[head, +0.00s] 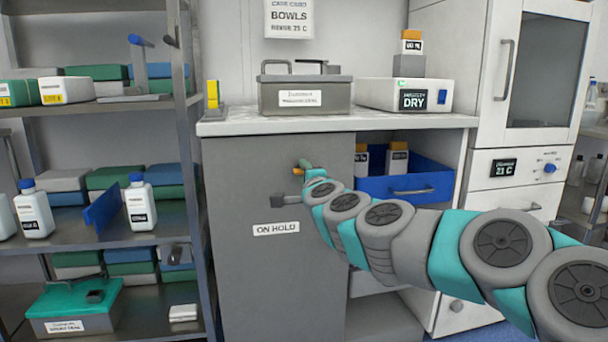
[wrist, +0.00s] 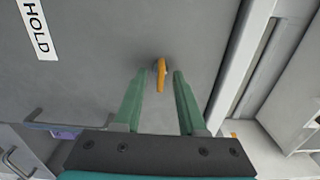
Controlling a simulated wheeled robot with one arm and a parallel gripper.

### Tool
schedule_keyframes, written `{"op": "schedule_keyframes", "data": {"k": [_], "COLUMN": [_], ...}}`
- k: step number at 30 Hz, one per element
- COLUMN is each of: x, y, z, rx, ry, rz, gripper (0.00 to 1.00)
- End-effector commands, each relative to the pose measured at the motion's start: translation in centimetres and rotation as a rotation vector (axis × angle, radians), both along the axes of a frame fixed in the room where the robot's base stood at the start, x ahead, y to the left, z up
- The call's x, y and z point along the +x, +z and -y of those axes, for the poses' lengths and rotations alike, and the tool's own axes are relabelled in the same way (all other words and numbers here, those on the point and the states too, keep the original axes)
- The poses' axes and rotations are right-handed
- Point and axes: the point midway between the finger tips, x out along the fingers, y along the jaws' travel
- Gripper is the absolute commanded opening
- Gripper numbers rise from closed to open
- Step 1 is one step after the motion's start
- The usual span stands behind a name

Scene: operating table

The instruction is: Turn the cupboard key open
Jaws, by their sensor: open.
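The grey cupboard door (head: 240,185) is shut and carries an "ON HOLD" label (head: 276,229). In the wrist view the orange key (wrist: 160,75) sticks out of the door's lock, its flat bow seen nearly edge-on. My gripper (wrist: 159,78) is open, with one green finger on each side of the key. The key lies between the fingertips, with a gap visible on both sides. In the head view only a bit of orange key (head: 298,171) shows beside my gripper (head: 306,165); my arm hides much of this area.
A dark handle (head: 287,200) juts from the door just below the key. A blue drawer (head: 400,186) stands open to the right, behind my arm. A metal shelf rack (head: 188,130) stands close on the left. The counter above (head: 340,122) holds boxes.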

Motion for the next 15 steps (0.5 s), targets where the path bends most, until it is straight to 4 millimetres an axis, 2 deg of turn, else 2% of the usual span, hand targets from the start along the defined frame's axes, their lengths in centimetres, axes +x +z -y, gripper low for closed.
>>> {"op": "schedule_keyframes", "data": {"k": [8, 15], "x": [-0.4, -3.1], "y": [0.0, 0.1], "z": [0.1, 0.9], "rx": [0.000, 0.001], "ry": [0.001, 0.001], "rz": [0.000, 0.000], "gripper": [0.40, 0.40]}}
